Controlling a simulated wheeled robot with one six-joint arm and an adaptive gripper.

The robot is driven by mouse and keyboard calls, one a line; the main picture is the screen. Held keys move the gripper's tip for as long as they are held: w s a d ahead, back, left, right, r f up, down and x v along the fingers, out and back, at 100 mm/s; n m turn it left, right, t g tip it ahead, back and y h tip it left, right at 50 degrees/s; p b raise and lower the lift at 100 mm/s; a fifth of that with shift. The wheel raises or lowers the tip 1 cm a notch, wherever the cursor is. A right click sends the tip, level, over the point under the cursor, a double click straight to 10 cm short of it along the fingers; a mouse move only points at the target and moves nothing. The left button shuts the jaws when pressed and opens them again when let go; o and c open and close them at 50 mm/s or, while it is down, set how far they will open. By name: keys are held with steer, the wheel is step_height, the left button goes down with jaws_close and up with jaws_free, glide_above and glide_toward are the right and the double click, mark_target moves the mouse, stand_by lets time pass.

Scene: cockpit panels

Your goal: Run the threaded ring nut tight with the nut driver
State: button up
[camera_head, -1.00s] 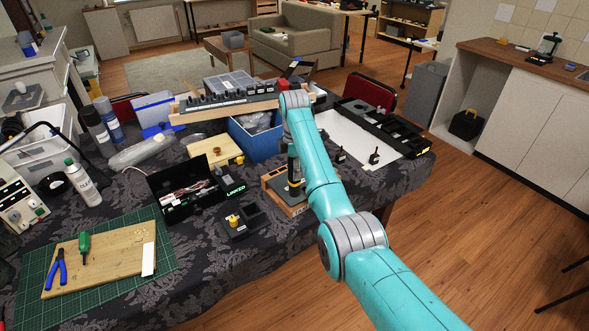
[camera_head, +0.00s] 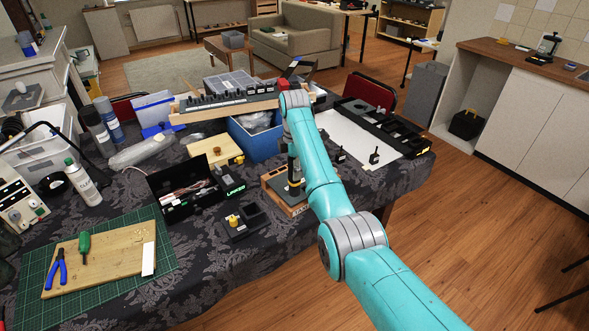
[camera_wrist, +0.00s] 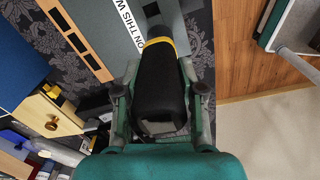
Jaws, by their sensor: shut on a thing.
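My gripper (camera_wrist: 160,88) is shut on the black handle of the nut driver (camera_wrist: 160,100), with a finger on each side. The driver has a yellow band and a grey-black lower end. It points down at a grey panel (camera_wrist: 92,22) with white and black lettering. In the head view the driver (camera_head: 294,172) stands roughly upright over this panel, on a wood-sided fixture (camera_head: 283,204) partly behind my arm. The driver's tip and the ring nut are hidden, so I cannot tell whether they touch.
An open black toolbox (camera_head: 188,190) and a small black holder with a yellow part (camera_head: 235,221) lie left of the fixture. A blue bin (camera_head: 258,140) and a long switch panel (camera_head: 228,103) stand behind. A green mat (camera_head: 165,262) lies front left.

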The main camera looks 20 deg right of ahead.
steer(key=shift+r, duration=3.95)
